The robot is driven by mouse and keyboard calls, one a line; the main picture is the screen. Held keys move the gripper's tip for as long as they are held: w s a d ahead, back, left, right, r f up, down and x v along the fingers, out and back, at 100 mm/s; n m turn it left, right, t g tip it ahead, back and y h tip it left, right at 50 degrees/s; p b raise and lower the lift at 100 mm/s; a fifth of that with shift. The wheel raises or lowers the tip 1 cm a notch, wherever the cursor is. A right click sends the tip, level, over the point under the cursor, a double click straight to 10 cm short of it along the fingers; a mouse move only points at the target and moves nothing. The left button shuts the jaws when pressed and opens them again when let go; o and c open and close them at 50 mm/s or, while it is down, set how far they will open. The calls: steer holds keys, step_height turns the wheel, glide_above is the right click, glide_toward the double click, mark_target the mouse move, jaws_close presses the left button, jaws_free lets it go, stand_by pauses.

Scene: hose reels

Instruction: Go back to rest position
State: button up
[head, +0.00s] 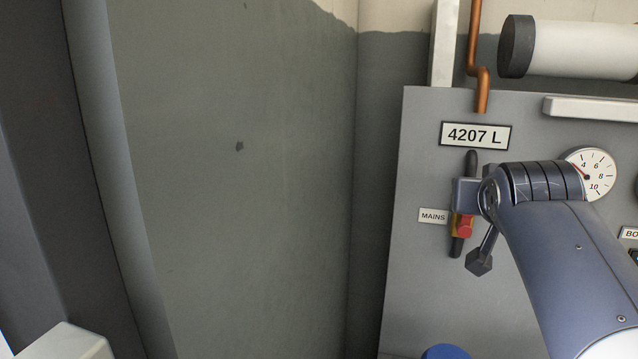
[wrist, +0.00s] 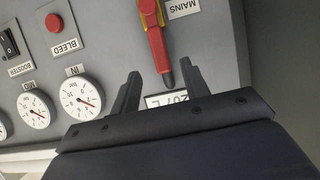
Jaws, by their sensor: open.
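My gripper (wrist: 161,80) is open in the wrist view, its two dark fingers spread apart with nothing held. The wrist view is upside down to the panel. A red lever (wrist: 157,47) with a dark tip reaches into view between the fingers, closer to the right-hand one; I cannot tell whether they touch. A MAINS label is beside it. In the head view my arm comes from the lower right and its end is in front of the panel, beside the red and yellow switch (head: 465,226) next to the MAINS label (head: 433,216). The wrist partly covers that switch.
The grey panel (head: 420,300) carries a 4207 L plate (head: 475,135) and a dial (head: 600,175). The wrist view shows more dials, a red BLEED button (wrist: 54,22) and a BOOSTER switch (wrist: 9,42). A copper pipe (head: 473,40) runs above. The grey wall (head: 230,180) is bare.

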steer(key=p+x, duration=0.1)
steer(key=x, duration=0.8)
steer(key=shift+w+d, duration=0.15)
steer(key=shift+w, duration=0.05)
steer(key=shift+w+d+f, duration=0.1)
steer(key=shift+f, duration=0.1)
steer(key=shift+d+m+y+b, duration=0.3)
steer(key=shift+m+b, duration=0.2)
steer(key=shift+r, duration=0.1)
